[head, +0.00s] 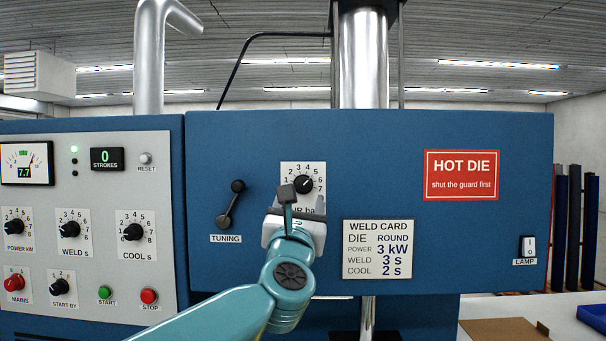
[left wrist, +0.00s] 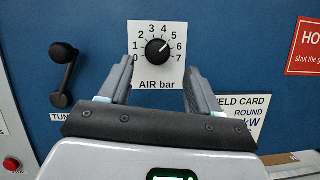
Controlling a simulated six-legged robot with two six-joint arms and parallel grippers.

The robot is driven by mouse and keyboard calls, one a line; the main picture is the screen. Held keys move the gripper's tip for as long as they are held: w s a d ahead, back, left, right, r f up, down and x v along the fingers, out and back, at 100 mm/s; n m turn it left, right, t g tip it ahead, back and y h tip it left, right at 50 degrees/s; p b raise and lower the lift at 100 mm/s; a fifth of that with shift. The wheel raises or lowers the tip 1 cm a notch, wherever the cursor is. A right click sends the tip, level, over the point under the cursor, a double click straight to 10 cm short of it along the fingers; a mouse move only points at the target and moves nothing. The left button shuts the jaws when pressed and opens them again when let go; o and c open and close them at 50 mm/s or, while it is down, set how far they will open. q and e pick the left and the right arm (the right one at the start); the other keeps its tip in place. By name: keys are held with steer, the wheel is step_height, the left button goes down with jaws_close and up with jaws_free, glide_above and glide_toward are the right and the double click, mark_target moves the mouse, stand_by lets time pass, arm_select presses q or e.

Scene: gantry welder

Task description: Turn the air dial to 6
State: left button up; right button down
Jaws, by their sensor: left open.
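The air dial (head: 304,183) is a black round knob on a white plate marked 0 to 7, on the blue panel. It also shows in the left wrist view (left wrist: 157,50), with "AIR bar" printed below it. Its white pointer line points up and right, at about 5. My left gripper (head: 302,201) is in front of the plate's lower part, partly hiding the label in the head view. In the left wrist view its two fingers (left wrist: 160,75) are apart, one on each side below the knob, with nothing between them. My right gripper is in neither view.
The tuning lever (head: 231,204) stands left of the dial. The weld card (head: 378,248) is to the lower right, the red hot die sign (head: 461,175) and lamp switch (head: 528,247) farther right. A control panel with several knobs (head: 131,232) is at the left.

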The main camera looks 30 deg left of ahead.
mark_target(303, 185)
arm_select(q)
steer(key=p+x, duration=0.3)
steer(key=x, duration=0.3)
steer(key=shift+s, duration=0.15)
steer(key=shift+w+a+r, duration=0.1)
steer(key=shift+w, duration=0.15)
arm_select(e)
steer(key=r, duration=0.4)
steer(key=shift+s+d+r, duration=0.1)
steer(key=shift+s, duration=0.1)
arm_select(q)
steer(key=shift+s, duration=0.1)
steer(key=c, duration=1)
